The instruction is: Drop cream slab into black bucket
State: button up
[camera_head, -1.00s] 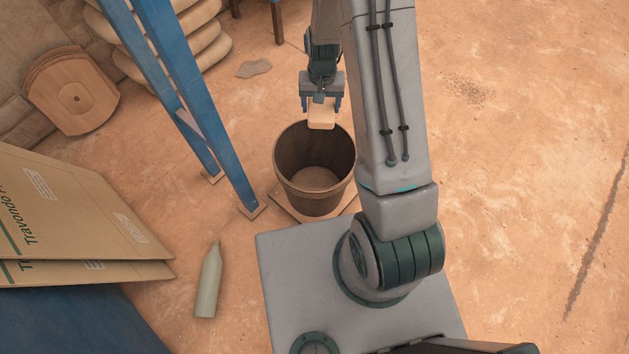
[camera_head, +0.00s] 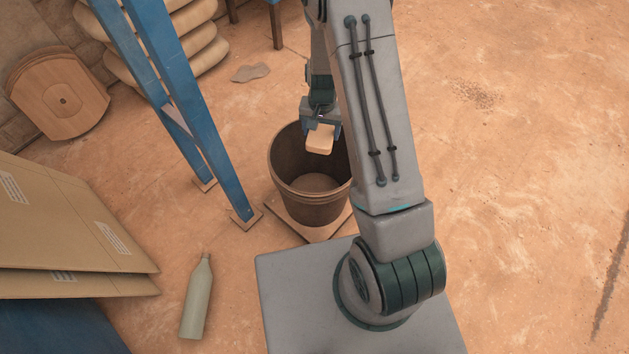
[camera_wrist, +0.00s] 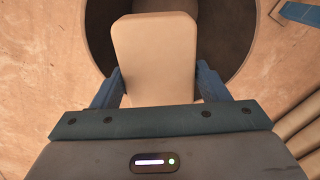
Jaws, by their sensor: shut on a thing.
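The cream slab (camera_head: 320,139) is held between the fingers of my gripper (camera_head: 321,128), which is shut on it. In the head view the slab shows against the far inner side of the black bucket (camera_head: 308,203), at its mouth. In the wrist view the slab (camera_wrist: 155,58) sticks out beyond the two blue fingers of my gripper (camera_wrist: 158,85). The bucket's dark opening (camera_wrist: 240,40) lies behind the slab there. The bucket looks dark brown and stands upright on a flat square board. Its inside, as far as it shows, holds nothing.
Blue frame legs (camera_head: 168,110) stand just left of the bucket. Cardboard sheets (camera_head: 60,225) lie at the left, and stacked sacks (camera_head: 185,40) are behind. The ground at the right is clear.

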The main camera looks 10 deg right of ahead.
notch_tip(320, 180, down, 4)
jog(key=b, duration=0.2)
jog(key=shift+f+b, duration=0.1)
jog(key=shift+b, duration=0.25)
jog(key=o, duration=1.4)
notch_tip(320, 180, up, 14)
jog(key=p, duration=0.4)
